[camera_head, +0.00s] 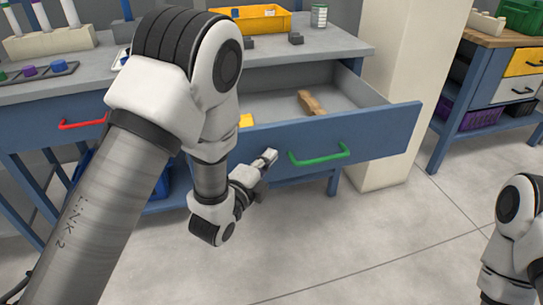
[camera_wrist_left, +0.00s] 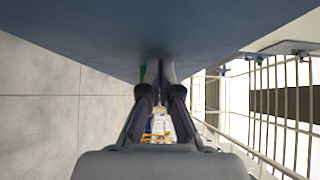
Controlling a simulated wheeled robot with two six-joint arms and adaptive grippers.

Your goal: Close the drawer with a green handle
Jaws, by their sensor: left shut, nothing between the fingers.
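The blue drawer (camera_head: 378,130) with a green handle (camera_head: 322,156) is pulled well out of the workbench in the head view. My left gripper (camera_head: 268,157) is at the drawer's front face, just left of the green handle. It is shut and empty. In the left wrist view, the blue drawer front (camera_wrist_left: 90,35) fills the top, the shut left gripper (camera_wrist_left: 158,92) points at it, and a thin strip of the green handle (camera_wrist_left: 142,73) shows beside the fingers. I cannot tell if the fingertips touch the front. My right gripper is out of view.
A brown piece (camera_head: 311,103) and a yellow thing (camera_head: 246,120) lie in the drawer. A red handle (camera_head: 83,124) is on the bench to the left. A yellow bin (camera_head: 250,21) and a can (camera_head: 319,15) stand on top. A pale pillar (camera_head: 408,75) stands behind right. Floor in front is clear.

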